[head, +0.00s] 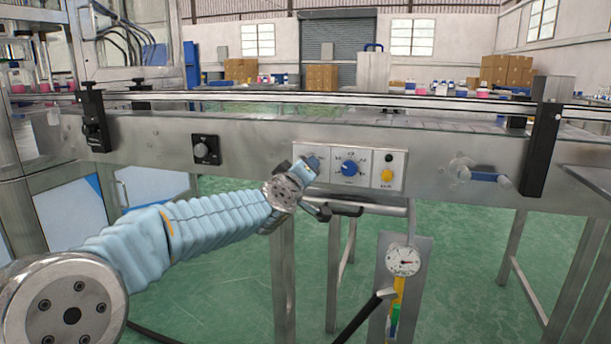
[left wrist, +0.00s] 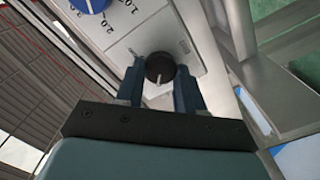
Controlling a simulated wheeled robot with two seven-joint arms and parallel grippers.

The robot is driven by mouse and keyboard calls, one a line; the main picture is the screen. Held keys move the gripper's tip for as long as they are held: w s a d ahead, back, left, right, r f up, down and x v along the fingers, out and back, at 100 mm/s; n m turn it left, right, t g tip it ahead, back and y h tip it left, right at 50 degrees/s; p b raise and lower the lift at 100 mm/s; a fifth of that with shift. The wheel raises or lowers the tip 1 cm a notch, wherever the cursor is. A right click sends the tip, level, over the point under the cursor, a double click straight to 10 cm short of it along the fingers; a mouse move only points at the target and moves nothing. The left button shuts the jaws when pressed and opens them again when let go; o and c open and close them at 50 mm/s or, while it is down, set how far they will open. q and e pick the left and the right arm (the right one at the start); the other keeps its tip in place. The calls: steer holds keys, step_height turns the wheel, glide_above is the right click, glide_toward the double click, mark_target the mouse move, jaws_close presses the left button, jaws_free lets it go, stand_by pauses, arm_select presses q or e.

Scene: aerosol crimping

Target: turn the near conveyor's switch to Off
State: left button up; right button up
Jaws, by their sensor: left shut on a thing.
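The near conveyor's control panel (head: 378,182) is a pale plate on the front of the steel conveyor (head: 250,145). In the left wrist view, the black round switch (left wrist: 160,67) sits on this panel, with a white pointer mark on its lower side in that picture. My left gripper (head: 314,163) is at the panel's left end and hides the switch in the head view. Its two blue fingers (left wrist: 160,88) are shut on the switch, one on each side. The switch's lettering is too small to read. My right gripper is not in view.
A blue dial (head: 349,164) and a yellow knob (head: 386,175) sit right of my gripper; the dial (left wrist: 92,5) also shows in the left wrist view. A black dial (head: 206,150) is further left. A round gauge (head: 403,260) stands below the panel.

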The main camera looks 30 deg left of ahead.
arm_select(q)
steer(key=shift+n, duration=0.4)
steer(key=o, duration=1)
steer(key=shift+o, duration=0.2)
steer(key=p+v, duration=0.1)
steer(key=v, duration=1.2)
steer(key=shift+s+d, duration=0.15)
steer(key=shift+s, duration=0.2)
